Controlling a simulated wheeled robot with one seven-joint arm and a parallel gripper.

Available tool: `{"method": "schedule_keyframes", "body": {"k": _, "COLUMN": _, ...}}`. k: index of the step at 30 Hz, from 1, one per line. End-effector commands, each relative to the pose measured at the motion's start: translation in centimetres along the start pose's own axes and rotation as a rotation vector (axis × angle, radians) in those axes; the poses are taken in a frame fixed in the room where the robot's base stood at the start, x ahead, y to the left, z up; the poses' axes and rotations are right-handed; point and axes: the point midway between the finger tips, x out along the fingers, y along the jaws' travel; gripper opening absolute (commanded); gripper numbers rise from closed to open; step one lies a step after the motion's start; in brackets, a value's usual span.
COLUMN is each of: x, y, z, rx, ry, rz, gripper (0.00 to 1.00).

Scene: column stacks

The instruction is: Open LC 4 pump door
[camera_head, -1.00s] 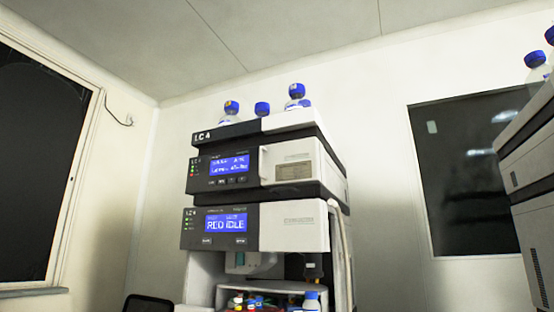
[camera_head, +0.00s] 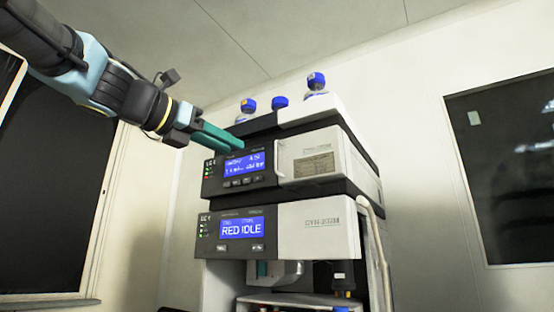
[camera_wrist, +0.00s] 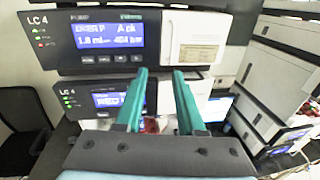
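The LC 4 stack (camera_head: 237,200) stands in the middle of the head view. Its upper module has a blue display (camera_head: 245,163) and, to the right, a white door (camera_head: 338,150) with a label, flush with the front and apparently shut. A thin upright handle (camera_head: 279,160) runs at the door's left edge. In the wrist view the door (camera_wrist: 218,28) is at upper centre-right. My gripper (camera_head: 242,145) is in front of the upper module's top left, apart from the door. In the wrist view its two teal fingers (camera_wrist: 160,74) are spread, with nothing between them.
A lower module with a RED IDLE display (camera_head: 242,229) sits under the upper one. Blue-capped bottles (camera_head: 280,102) stand on top of the stack. A pale tube (camera_head: 374,240) runs down the right side. Another instrument stack (camera_wrist: 262,90) stands at the right in the wrist view.

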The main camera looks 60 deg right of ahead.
Motion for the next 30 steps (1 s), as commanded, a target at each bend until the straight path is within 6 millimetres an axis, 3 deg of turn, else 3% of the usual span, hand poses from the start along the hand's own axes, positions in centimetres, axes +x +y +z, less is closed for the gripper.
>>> {"method": "schedule_keyframes", "body": {"k": 1, "x": 0.1, "y": -0.9, "z": 1.1, "rx": -0.023, "ry": -0.023, "rz": -0.019, "gripper": 0.38}}
{"method": "schedule_keyframes", "body": {"k": 5, "x": 0.6, "y": -1.9, "z": 2.2, "rx": -0.055, "ry": -0.044, "rz": -0.041, "gripper": 0.38}}
{"method": "schedule_keyframes", "body": {"k": 21, "x": 9.3, "y": -2.0, "z": 2.6, "rx": -0.055, "ry": -0.041, "rz": -0.04, "gripper": 0.38}}
{"method": "schedule_keyframes", "body": {"k": 30, "x": 10.9, "y": -2.1, "z": 2.5, "rx": -0.051, "ry": -0.042, "rz": -0.037, "gripper": 0.38}}
